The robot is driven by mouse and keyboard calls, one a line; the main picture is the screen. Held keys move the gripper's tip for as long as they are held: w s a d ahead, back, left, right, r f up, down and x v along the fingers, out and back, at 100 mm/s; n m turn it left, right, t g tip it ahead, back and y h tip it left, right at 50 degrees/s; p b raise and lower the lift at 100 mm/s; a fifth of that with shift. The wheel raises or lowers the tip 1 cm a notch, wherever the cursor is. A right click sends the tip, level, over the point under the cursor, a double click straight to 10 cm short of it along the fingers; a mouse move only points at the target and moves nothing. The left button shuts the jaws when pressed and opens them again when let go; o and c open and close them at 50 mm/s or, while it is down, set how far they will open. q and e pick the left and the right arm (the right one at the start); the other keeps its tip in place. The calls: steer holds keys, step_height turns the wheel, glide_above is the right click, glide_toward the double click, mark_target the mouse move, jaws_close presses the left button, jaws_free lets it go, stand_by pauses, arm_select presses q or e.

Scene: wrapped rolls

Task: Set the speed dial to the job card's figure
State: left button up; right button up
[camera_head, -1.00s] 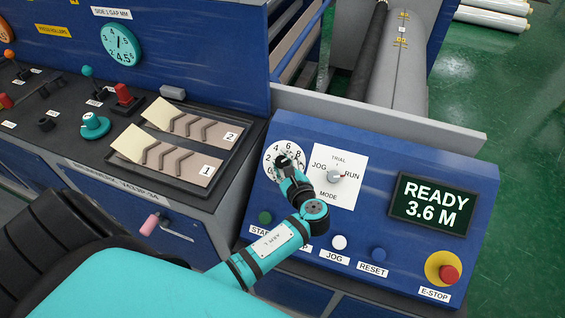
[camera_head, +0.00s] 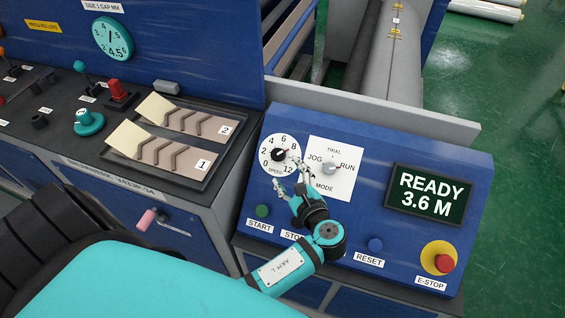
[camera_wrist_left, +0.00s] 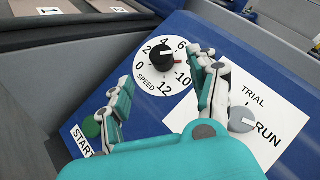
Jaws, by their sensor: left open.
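My left gripper (camera_head: 287,173) is open and empty, just in front of the dial and apart from the knob. In the left wrist view its spread fingers (camera_wrist_left: 167,72) frame the lower part of the dial. I see no job card. My right gripper is not in view.
The mode switch (camera_head: 330,168) is close right of the dial, its pointer towards RUN. The green START button (camera_head: 262,211), blue RESET button (camera_head: 375,244) and red E-STOP (camera_head: 444,263) line the panel's front. The display (camera_head: 430,193) reads READY 3.6 M.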

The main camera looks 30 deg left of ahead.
arm_select(q)
steer(key=shift+v, duration=1.5)
steer(key=shift+a+f, duration=0.1)
